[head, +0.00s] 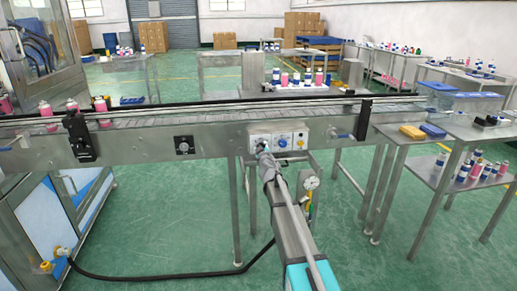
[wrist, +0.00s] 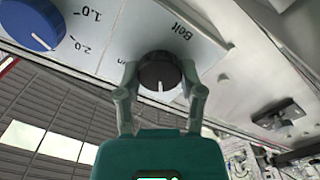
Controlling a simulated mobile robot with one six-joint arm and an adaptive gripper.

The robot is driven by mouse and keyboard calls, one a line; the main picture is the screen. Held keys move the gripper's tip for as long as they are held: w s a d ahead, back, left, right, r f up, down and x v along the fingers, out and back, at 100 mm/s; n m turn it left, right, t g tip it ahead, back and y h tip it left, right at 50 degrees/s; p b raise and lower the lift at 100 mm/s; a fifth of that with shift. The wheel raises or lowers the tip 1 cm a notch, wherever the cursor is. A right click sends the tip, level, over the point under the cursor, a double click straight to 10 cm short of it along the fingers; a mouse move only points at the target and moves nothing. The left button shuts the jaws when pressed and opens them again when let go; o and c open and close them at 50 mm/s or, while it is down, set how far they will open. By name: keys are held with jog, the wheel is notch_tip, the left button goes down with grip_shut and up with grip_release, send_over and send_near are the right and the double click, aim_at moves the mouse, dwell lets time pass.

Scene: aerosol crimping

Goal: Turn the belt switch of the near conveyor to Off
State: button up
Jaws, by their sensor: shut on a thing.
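The belt switch (wrist: 159,73) is a round black knob with a white pointer line, on a pale panel marked "Belt". The panel appears turned over in the wrist view, and the pointer line points toward the bottom of that picture. My gripper (wrist: 160,82) has one finger on each side of the knob and is shut on it. A partly hidden label lies left of the knob; I cannot read an Off mark. In the head view my gripper (head: 263,151) reaches the left part of the control panel (head: 278,134) on the near conveyor (head: 220,137) and hides the knob.
A blue dial (wrist: 33,24) with numbers sits beside the switch. A black knob box (head: 183,145) is further left on the conveyor side. A pressure gauge (head: 311,183) hangs below the panel. A steel table (head: 405,139) with yellow and blue boxes stands at the right.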

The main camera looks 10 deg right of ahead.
jog(key=shift+w+n, duration=0.1)
jog(key=shift+n, duration=1.2)
jog(key=o, duration=1.2)
jog(key=s, duration=1.2)
jog(key=shift+s, duration=0.1)
